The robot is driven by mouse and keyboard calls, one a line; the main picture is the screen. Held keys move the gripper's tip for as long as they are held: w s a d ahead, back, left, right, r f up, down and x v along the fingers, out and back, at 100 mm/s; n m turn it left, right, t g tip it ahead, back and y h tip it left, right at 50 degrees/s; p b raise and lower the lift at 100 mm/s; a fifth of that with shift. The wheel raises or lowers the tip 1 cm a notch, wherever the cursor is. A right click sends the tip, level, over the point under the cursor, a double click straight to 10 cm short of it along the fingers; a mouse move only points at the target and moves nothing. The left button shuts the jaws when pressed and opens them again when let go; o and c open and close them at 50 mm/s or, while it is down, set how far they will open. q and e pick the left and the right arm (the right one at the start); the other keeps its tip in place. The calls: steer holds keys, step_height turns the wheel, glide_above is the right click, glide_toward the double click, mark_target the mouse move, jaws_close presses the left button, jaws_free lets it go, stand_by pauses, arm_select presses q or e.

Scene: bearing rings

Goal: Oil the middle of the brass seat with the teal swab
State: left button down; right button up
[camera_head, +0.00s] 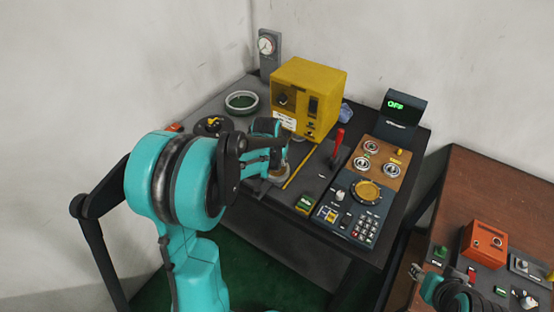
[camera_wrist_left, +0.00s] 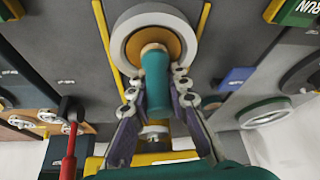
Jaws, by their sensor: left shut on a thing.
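The brass seat (camera_wrist_left: 183,42) is a brown-orange disc inside a pale grey ring (camera_wrist_left: 122,42) in the left wrist view. In the head view it is mostly hidden under my left gripper (camera_head: 279,160), with part of the ring (camera_head: 283,179) showing. My left gripper (camera_wrist_left: 156,98) is shut on the teal swab (camera_wrist_left: 156,82), whose end lies over the middle of the seat in the wrist view. I cannot tell whether the tip touches it. My right gripper (camera_head: 443,287) is at the lower right in the head view, its fingers unclear.
A yellow box (camera_head: 310,95) stands behind the seat. A yellow rod (camera_head: 300,168) and a red-handled tool (camera_head: 338,142) are to its right, then a keypad panel (camera_head: 350,217). A green-lined ring (camera_head: 241,102) lies at back left. A brown table (camera_head: 500,190) is at right.

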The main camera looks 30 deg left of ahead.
arm_select(q)
steer(key=shift+r+p, duration=2.3)
steer(key=shift+r, duration=0.75)
step_height(320, 180, up, 3)
steer(key=shift+f+p, duration=0.1)
steer(key=shift+p, duration=1.05)
step_height(320, 180, down, 7)
steer(key=b, duration=0.5)
steer(key=shift+b, duration=0.3)
steer(key=shift+f+b, duration=0.8)
steer(key=shift+f, duration=0.25)
